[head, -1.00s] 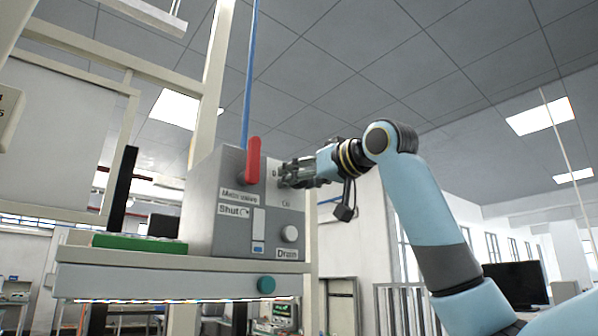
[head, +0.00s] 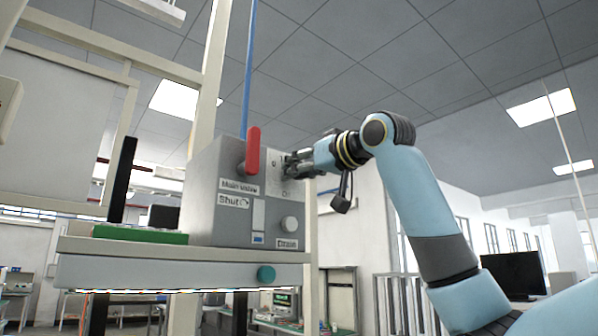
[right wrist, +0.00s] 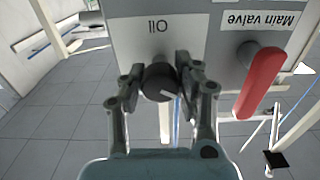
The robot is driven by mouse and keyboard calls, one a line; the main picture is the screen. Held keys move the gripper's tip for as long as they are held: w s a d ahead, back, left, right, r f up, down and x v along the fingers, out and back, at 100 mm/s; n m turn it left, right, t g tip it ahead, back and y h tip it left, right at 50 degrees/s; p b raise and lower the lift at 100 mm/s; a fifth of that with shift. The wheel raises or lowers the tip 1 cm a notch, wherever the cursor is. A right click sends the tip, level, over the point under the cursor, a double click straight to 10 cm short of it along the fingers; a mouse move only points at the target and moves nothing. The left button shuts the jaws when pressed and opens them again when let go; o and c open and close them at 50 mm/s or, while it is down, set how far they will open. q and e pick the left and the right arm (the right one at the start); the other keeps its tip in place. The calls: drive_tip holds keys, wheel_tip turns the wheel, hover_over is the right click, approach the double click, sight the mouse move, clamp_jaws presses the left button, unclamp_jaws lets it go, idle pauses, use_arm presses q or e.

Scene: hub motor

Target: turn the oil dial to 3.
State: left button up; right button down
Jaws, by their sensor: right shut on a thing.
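The oil dial (right wrist: 159,83) is a dark round knob with a light pointer mark, below the upside-down label "Oil" in the right wrist view. My right gripper (right wrist: 160,80) is shut on it, one finger on each side. In the head view my right gripper (head: 290,164) reaches the upper right of the grey control box (head: 205,190) and hides the dial. The dial's numbers are mostly hidden, so I cannot tell its setting. My left gripper is not in view.
A red main valve handle (head: 252,150) stands upright beside the dial; it also shows close to my gripper in the right wrist view (right wrist: 260,83). A pale drain knob (head: 289,224) sits below.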

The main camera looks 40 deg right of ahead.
drive_tip(key=shift+m, duration=0.3)
drive_tip(key=m+b, duration=0.1)
drive_tip(key=m, duration=0.4)
drive_tip(key=shift+m, duration=0.4)
drive_tip(key=m+b, duration=0.2)
drive_tip(key=m, duration=0.3)
drive_tip(key=m+b, duration=0.3)
drive_tip(key=m, duration=0.3)
drive_tip(key=shift+m, duration=0.4)
drive_tip(key=m+b, duration=0.4)
drive_tip(key=m, duration=0.1)
drive_tip(key=shift+m, duration=0.3)
drive_tip(key=c, duration=0.9)
unclamp_jaws()
drive_tip(key=shift+s, duration=0.1)
